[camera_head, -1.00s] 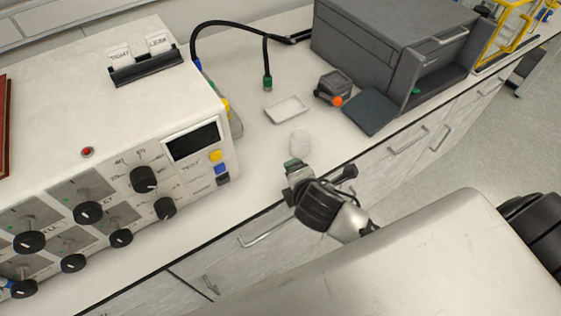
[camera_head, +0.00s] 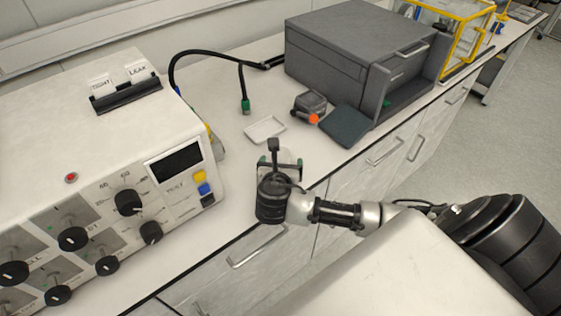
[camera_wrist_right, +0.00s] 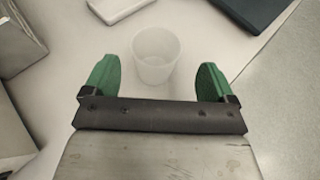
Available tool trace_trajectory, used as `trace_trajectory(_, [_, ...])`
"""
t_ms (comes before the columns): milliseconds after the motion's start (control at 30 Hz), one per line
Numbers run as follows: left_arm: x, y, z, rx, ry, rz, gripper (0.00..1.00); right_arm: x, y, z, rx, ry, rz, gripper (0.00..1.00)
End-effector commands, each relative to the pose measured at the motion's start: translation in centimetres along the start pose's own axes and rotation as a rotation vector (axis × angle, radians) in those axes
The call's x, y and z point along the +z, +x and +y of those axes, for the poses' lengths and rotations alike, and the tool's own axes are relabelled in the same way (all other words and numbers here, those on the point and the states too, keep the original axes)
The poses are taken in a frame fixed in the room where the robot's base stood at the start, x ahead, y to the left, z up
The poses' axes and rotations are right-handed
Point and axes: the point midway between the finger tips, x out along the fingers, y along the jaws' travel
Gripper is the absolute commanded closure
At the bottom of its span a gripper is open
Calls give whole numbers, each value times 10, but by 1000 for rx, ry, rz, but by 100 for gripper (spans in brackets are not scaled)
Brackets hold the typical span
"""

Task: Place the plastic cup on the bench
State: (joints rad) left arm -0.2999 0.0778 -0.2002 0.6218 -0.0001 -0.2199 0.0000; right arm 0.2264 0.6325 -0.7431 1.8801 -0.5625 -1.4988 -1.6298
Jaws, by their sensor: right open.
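The translucent plastic cup (camera_wrist_right: 155,58) stands upright on the white bench (camera_wrist_right: 268,70) in the right wrist view. My right gripper (camera_wrist_right: 158,80) is open, with one green fingertip on each side of the cup and a gap to it on both sides. In the head view, my right gripper (camera_head: 281,162) is at the bench's front edge and largely hides the cup. The bench (camera_head: 225,120) shows bare around it. My left gripper is not in view.
A shallow white tray (camera_head: 265,130) lies just behind the cup. A small dark device with an orange knob (camera_head: 311,106), a dark flat pad (camera_head: 345,127) and a large grey box (camera_head: 355,50) stand beyond. The white control unit (camera_head: 100,160) is on the left.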

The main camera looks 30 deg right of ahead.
Motion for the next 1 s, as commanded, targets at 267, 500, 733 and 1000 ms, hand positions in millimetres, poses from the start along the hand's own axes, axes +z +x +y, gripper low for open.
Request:
trace_trajectory(267, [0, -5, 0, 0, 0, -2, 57, -1, 33, 5, -3, 1, 1, 13])
trace_trajectory(500, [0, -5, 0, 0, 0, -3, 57, -2, 52, 5, 0, 1, 1, 13])
trace_trajectory(733, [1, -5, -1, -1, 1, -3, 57, -3, 51, 5, 1, 1, 2, 21])
trace_trajectory(1000, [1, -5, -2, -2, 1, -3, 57, -3, 51, 5, 1, 1, 2, 62])
